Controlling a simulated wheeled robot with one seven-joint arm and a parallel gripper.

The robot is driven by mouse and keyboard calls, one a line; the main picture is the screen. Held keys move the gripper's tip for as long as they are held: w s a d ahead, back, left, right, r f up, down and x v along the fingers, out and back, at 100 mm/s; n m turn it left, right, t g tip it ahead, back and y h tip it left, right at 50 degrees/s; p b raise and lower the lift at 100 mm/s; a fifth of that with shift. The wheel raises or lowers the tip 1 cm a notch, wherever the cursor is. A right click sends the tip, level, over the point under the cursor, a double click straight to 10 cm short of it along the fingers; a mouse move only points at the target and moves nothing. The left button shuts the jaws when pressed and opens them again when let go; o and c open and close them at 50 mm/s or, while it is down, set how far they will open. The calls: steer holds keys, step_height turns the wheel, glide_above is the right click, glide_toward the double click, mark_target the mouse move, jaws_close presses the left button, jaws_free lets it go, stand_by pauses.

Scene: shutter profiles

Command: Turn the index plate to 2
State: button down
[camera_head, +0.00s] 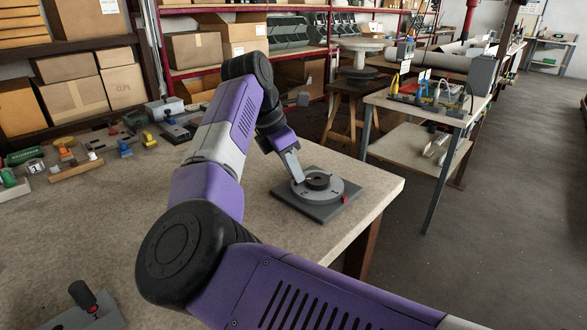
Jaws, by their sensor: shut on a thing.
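The index plate (335,191) is a light grey disc with a dark round hub (317,180) at its middle. It sits on a dark grey square base (318,213) near the right corner of the table. A small red marker (345,199) stands at the disc's right front edge. My gripper (298,180) reaches down from the upper left to the disc's left side, beside the hub. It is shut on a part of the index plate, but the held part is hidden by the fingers. The numbers on the disc are too small to read.
The table (110,235) carries small coloured parts at the back left and a base with a black-knobbed lever (83,296) at the front left. A side table (425,105) with tools stands at the right. Shelves with boxes (75,97) line the back.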

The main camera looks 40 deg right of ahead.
mark_target(317, 194)
steer(key=shift+s+a, duration=0.1)
steer(key=shift+a, duration=0.05)
steer(key=shift+s+a+n+t+b, duration=0.25)
steer(key=shift+s+n+t, duration=0.15)
steer(key=shift+n, duration=0.6)
steer(key=shift+s+a+n+t+b, duration=0.25)
steer(key=shift+s+n+t, duration=0.15)
steer(key=shift+n, duration=0.6)
steer(key=shift+s+n+t+b, duration=0.55)
steer(key=shift+n+b, duration=0.25)
steer(key=shift+n, duration=0.4)
steer(key=shift+s+n+t+b, duration=0.35)
steer(key=shift+s+n+b, duration=0.35)
steer(key=shift+n, duration=0.5)
steer(key=n+b, duration=0.1)
steer(key=s+n+t+y+b, duration=0.1)
steer(key=n+b, duration=0.1)
steer(key=s+n+b, duration=0.1)
steer(key=b, duration=0.1)
steer(key=shift+s+d+f+n+t, duration=0.1)
steer(key=shift+s+d+n+t, duration=0.05)
steer(key=shift+d+n+t, duration=0.2)
steer(key=shift+s+d+n+t+y+b, duration=0.15)
steer(key=shift+s+d+n+y+b, duration=0.2)
steer(key=shift+n+b, duration=0.65)
steer(key=shift+s+d+n+t+y+b, duration=0.1)
steer(key=shift+s+d+n+y+b, duration=0.25)
steer(key=shift+n+b, duration=0.55)
steer(key=shift+s, duration=0.1)
